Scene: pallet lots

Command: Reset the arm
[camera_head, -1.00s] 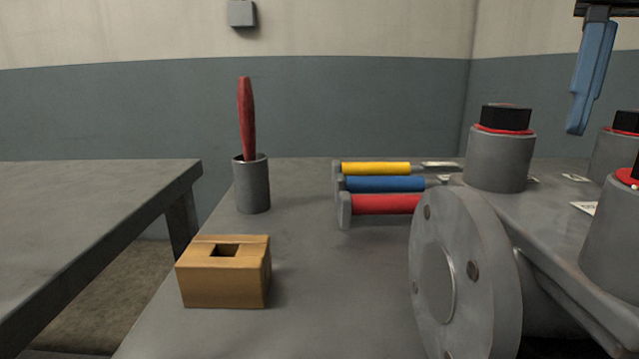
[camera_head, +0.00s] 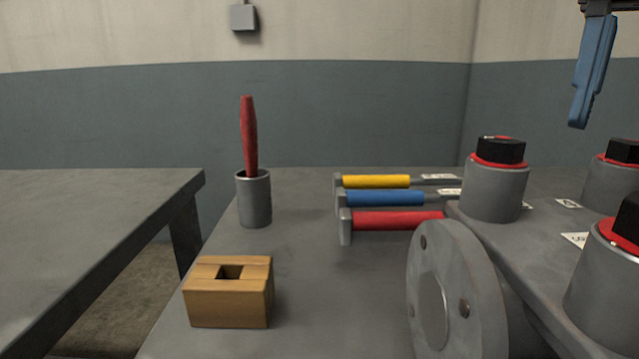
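My gripper (camera_head: 578,122) shows at the top right edge of the head view. Only a blue finger is visible, pointing down in the air above the grey cylinders. The rest of the gripper is cut off by the frame or hidden, so its opening cannot be judged. No object is seen touching the finger.
A grey bench holds a wooden block (camera_head: 228,303) with a square hole, a grey cup (camera_head: 254,199) with a red-handled tool (camera_head: 249,137), and yellow (camera_head: 376,181), blue (camera_head: 385,198) and red (camera_head: 397,221) handled tools. Black-capped cylinders (camera_head: 495,190) and a flange (camera_head: 456,290) stand right. Another table (camera_head: 90,240) is left.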

